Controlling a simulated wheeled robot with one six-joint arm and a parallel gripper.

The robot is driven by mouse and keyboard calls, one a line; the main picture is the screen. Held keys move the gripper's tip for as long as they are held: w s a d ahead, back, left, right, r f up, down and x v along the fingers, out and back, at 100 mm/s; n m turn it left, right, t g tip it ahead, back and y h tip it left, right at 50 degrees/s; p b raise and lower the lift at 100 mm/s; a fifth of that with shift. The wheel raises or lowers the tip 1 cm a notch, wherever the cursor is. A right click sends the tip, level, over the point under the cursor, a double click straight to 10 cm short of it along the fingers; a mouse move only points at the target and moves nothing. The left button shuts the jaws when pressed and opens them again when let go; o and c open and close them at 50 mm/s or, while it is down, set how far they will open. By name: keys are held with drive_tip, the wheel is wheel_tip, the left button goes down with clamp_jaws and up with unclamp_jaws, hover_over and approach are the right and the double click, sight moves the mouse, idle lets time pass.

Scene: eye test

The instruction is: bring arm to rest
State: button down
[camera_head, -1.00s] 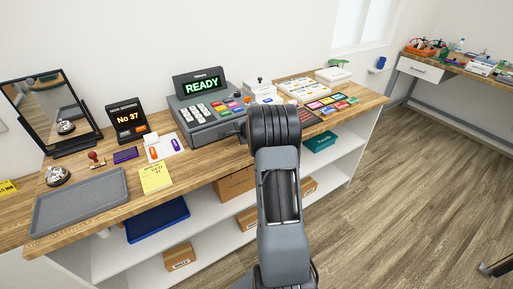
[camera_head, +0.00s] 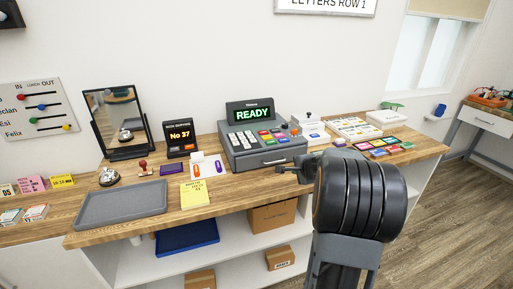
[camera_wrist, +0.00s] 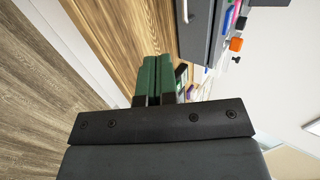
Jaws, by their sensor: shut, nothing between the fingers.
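My gripper (camera_wrist: 159,78) shows in the wrist view with its two green-faced fingers together and nothing between them. It is over the front part of the wooden counter (camera_head: 140,222), close to the cash register (camera_head: 262,140). In the head view my dark arm rises at the right of centre and hides part of the counter's front edge. Part of the gripper shows left of the arm, just in front of the register. I cannot tell the exact gap between them.
A grey tray (camera_head: 121,206), a yellow note pad (camera_head: 195,194), a bell (camera_head: 109,176) and a mirror (camera_head: 118,118) stand left. Coloured cards (camera_head: 384,146) lie to the right of the register. Open shelves below hold a blue tray (camera_head: 187,238) and boxes. The floor at right is clear.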

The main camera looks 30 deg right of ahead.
drive_tip(key=s+a+n+g, duration=0.3)
drive_tip(key=s+a+n, duration=0.6)
drive_tip(key=a, duration=0.4)
drive_tip(key=s+a+r+n+g+y, duration=0.1)
drive_tip(key=s+a+n+g, duration=0.3)
drive_tip(key=s+a+n, duration=0.6)
drive_tip(key=s+a, duration=0.1)
drive_tip(key=a, duration=0.3)
drive_tip(key=shift+a+r+n, duration=0.15)
drive_tip(key=shift+a+n, duration=0.05)
drive_tip(key=shift+n, duration=0.1)
